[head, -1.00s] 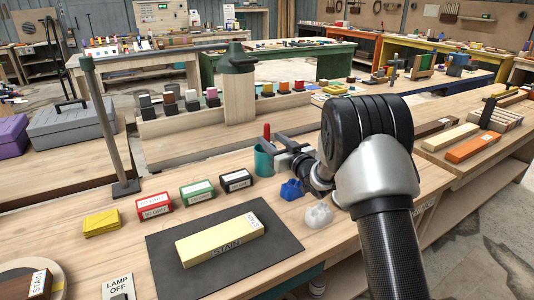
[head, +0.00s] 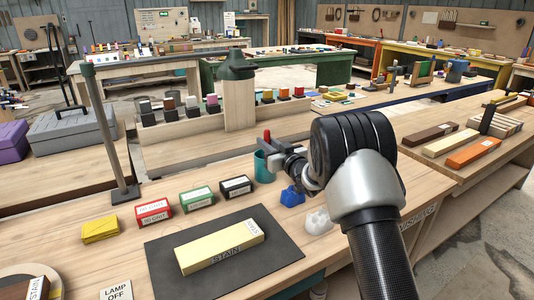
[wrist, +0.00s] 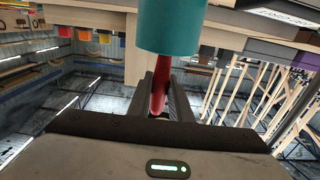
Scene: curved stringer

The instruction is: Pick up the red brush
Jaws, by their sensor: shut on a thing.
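The red brush (head: 267,135) stands in a teal cup (head: 263,168) on the near bench, with its red handle showing above the rim. My gripper (head: 271,149) is at the handle, just above the cup, reaching in from the right. In the wrist view the red brush (wrist: 161,88) lies between the two dark fingers of my gripper (wrist: 165,100), which are shut on it. The teal cup (wrist: 171,25) shows at the top of that view and hides the brush's other end.
Red, green and black labelled boxes (head: 196,195) stand left of the cup. A blue lump (head: 292,197) and a whitish lump (head: 318,222) lie below my arm. A dark mat (head: 270,262) holds a yellow block. A grey post (head: 106,125) rises at the left.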

